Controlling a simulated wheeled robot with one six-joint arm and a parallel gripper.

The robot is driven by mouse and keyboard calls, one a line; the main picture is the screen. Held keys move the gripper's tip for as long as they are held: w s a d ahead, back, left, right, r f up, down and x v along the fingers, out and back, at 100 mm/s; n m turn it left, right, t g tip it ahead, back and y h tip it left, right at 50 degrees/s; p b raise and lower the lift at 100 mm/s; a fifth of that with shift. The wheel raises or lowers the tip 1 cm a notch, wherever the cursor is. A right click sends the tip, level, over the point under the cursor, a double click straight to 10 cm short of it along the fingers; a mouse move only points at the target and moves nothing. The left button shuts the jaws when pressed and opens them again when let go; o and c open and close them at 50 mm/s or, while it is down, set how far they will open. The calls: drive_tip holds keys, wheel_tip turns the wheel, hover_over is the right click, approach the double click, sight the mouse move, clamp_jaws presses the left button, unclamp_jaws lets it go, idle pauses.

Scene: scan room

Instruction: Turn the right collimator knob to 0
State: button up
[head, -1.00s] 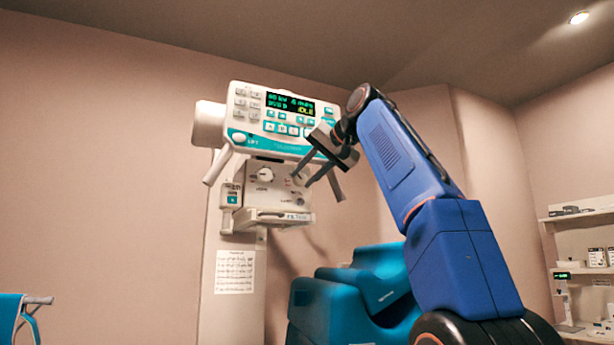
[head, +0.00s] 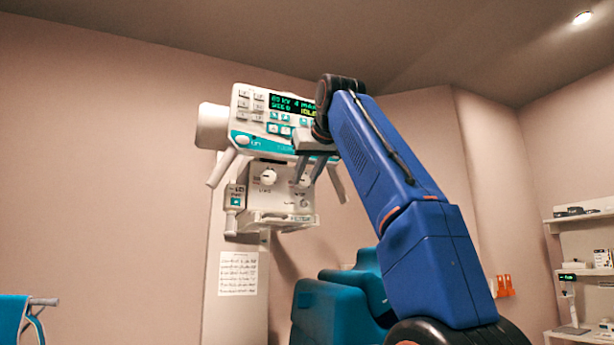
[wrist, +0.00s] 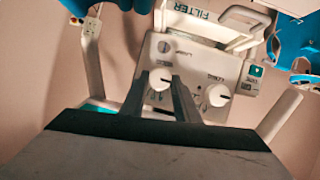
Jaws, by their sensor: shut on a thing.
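The x-ray head's collimator box (head: 283,207) hangs under its control panel and carries two white knobs. My gripper (head: 306,180) reaches down over the panel to the right knob (head: 304,182). The wrist view, turned about upside down, shows this right knob (wrist: 161,79) between the two fingertips of my gripper (wrist: 160,83). The jaws are shut on it. The left knob (head: 268,176) is free; it also shows in the wrist view (wrist: 219,95). The right knob's pointer and scale are too small and partly covered, so I cannot read its setting.
The control panel (head: 262,139) is lit and partly hidden by my wrist. Handles (head: 221,168) stick out below it on both sides. A teal chair (head: 327,307) stands below right. Shelves (head: 583,222) are at the far right.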

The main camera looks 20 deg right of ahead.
drive_tip(key=shift+f, duration=0.1)
idle(0.3)
drive_tip(key=o, duration=1)
drive_tip(key=shift+w, duration=0.1)
drive_tip(key=shift+o, duration=0.2)
